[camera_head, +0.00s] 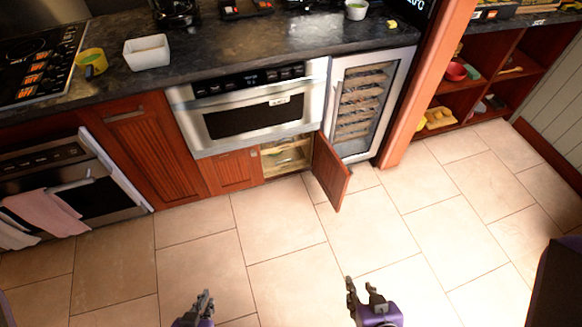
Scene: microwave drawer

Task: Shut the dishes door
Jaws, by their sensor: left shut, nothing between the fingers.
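The open cabinet door (330,170) is reddish wood and stands swung out to the right, below the microwave drawer (245,106). Behind it the lit cabinet interior (286,156) shows, with its contents too small to tell. A matching wooden door (234,171) to its left is closed. My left gripper (205,300) is shut and empty above the floor at the bottom of the view. My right gripper (362,287) is open and empty, to its right. Both are well short of the cabinet and touch nothing.
A glass-door wine cooler (365,105) stands just right of the open door. An oven (70,180) with a pink towel (48,213) is at the left. An orange post (430,80) and open shelves (490,75) are at the right. The tiled floor (290,240) between me and the cabinets is clear.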

